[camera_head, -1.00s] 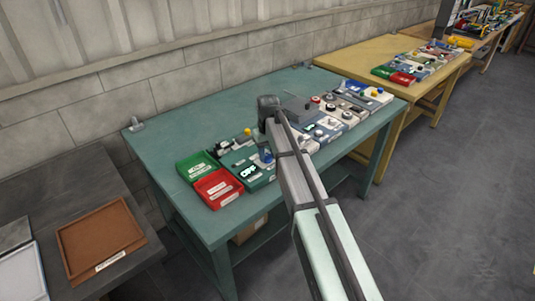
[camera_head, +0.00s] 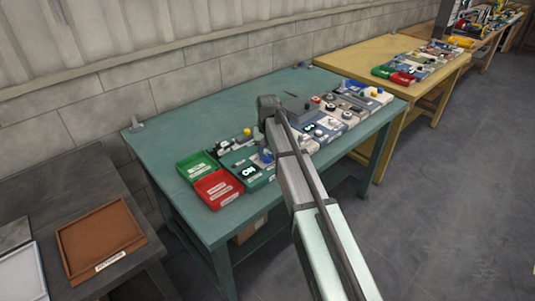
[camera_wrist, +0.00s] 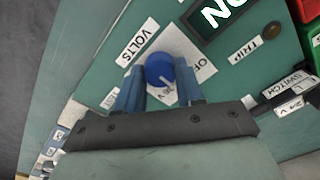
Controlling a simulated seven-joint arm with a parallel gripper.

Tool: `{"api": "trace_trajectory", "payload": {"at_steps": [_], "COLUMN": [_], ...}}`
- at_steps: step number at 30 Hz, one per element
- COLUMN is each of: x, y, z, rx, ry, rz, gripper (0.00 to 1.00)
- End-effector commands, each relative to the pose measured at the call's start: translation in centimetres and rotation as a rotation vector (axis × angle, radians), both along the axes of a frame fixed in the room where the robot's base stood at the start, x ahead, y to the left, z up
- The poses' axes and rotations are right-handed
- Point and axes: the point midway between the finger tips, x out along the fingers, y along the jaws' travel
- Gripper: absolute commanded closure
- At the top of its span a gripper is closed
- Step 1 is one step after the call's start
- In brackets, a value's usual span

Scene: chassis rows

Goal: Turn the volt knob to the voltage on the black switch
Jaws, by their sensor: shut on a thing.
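The volt knob (camera_wrist: 159,69) is blue and round, on a white dial plate (camera_wrist: 188,47) beside a VOLTS label (camera_wrist: 138,42). My gripper (camera_wrist: 158,78) is shut on the knob, one blue finger on each side. The knob's white pointer mark faces the lower right of the wrist view. OFF is printed to its right; the other dial mark is partly hidden between the fingers and hard to read. The black switch (camera_wrist: 270,98) is at the right, with a SWITCH label and a 24 V label (camera_wrist: 289,107). In the head view my arm partly hides the knob (camera_head: 265,156).
A lit display (camera_wrist: 222,13) and a TRIP label (camera_wrist: 246,50) are on the same green panel. A green bin (camera_head: 196,166) and a red bin (camera_head: 218,188) stand left of it. More device panels (camera_head: 320,130) lie to the right. The table's back is largely clear.

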Motion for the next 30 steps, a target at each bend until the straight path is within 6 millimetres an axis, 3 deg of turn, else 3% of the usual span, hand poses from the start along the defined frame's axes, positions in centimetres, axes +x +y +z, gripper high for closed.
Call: {"api": "trace_trajectory", "payload": {"at_steps": [3, 4, 11, 23, 30], "x": [0.0, 0.0, 0.0, 0.0, 0.1], "y": [0.0, 0.0, 0.0, 0.0, 0.0], "z": [0.0, 0.0, 0.0, 0.7, 4.2], "rx": [0.0, 0.0, 0.0, 0.0, 0.0], "ry": [0.0, 0.0, 0.0, -0.001, -0.003], "rz": [0.0, 0.001, 0.001, 0.001, 0.001], "gripper": [0.93, 0.61, 0.39, 0.37, 0.37]}}
